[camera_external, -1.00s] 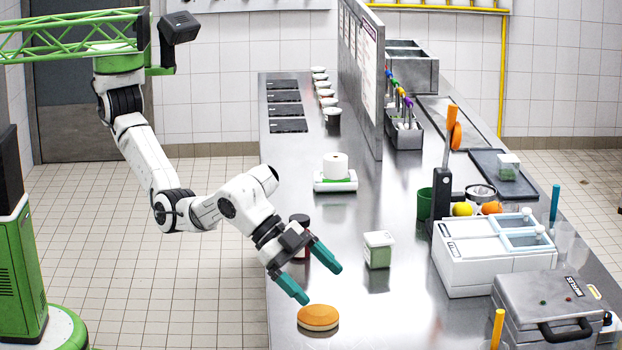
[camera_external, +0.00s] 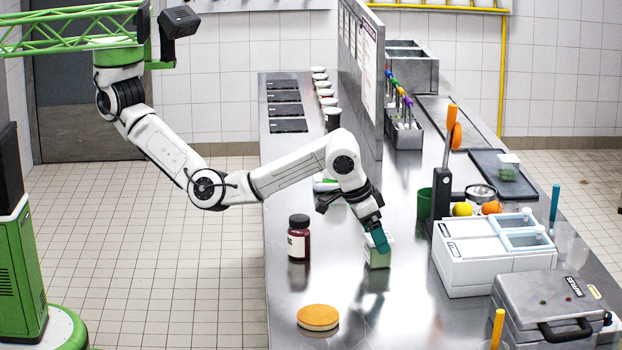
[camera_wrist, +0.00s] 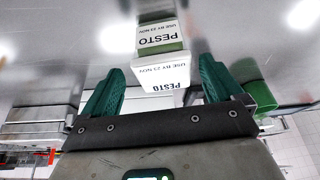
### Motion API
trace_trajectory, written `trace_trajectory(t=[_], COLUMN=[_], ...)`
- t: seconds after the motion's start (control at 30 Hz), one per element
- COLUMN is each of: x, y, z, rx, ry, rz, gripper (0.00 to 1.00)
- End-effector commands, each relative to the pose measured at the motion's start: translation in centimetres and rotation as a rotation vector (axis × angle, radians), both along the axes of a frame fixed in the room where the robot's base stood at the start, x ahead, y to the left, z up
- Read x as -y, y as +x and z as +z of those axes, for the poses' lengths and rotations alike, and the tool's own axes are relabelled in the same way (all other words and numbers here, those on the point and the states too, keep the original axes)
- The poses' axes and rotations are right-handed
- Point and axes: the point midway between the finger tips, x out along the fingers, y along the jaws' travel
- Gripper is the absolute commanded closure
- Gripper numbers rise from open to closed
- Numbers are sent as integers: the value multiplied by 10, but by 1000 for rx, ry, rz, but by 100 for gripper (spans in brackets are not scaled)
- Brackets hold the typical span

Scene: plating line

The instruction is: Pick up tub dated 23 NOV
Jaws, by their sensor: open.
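The tub (camera_external: 377,258) has a white lid and green contents and stands upright on the steel counter. In the wrist view the tub (camera_wrist: 157,47) shows the words PESTO and USE BY 23 NOV on its white label and lid. My gripper (camera_external: 377,238) is over the tub, pointing down, and hides part of its top. In the wrist view my gripper (camera_wrist: 161,66) is open, with one teal finger on each side of the tub. Gaps show between the fingers and the lid.
A dark red jar (camera_external: 299,244) and a bun (camera_external: 318,317) are left of the tub. A white lidded container (camera_external: 492,260) and a green cup (camera_external: 424,203) are to its right. Another small tub (camera_external: 508,167) stands on a black tray. The counter in front of the tub is clear.

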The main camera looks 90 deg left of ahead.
Motion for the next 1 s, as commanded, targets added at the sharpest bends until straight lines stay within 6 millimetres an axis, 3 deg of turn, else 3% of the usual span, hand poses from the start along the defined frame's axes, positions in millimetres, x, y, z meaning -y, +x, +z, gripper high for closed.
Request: trace_trajectory(t=[0.4,0.7,1.0], x=[-7,-7,-7], y=[18,19,19], z=[-45,-48,-48], rx=[-2,1,0], ry=[0,1,0], rz=[-1,-1,-2], gripper=[6,7,36])
